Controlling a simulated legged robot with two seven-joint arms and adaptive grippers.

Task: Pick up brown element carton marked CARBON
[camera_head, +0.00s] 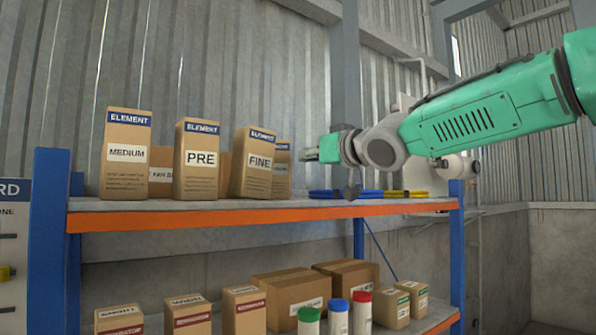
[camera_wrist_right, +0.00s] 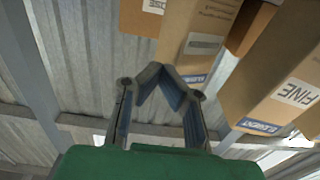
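A brown carton (camera_head: 281,165) with a blue ELEMENT strip stands last in the upper-shelf row, mostly hidden behind the FINE carton (camera_head: 258,165). Its name label cannot be read; no CARBON label shows. My right gripper (camera_head: 306,155) is just right of it, pointing left. In the right wrist view, its fingertips (camera_wrist_right: 161,72) come together with nothing between them. A brown carton (camera_wrist_right: 197,35) with a blue strip is just beyond the tips there, apart from them as far as I can tell. The FINE carton is at right in that view (camera_wrist_right: 290,90). My left gripper is not in view.
The MEDIUM carton (camera_head: 124,165) and PRE carton (camera_head: 196,165) stand left on the upper shelf (camera_head: 270,214). Blue cables (camera_head: 340,194) and yellow cables (camera_head: 405,194) lie right. A blue upright (camera_head: 457,250) bounds the shelf. Boxes and capped tubes fill the lower shelf.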

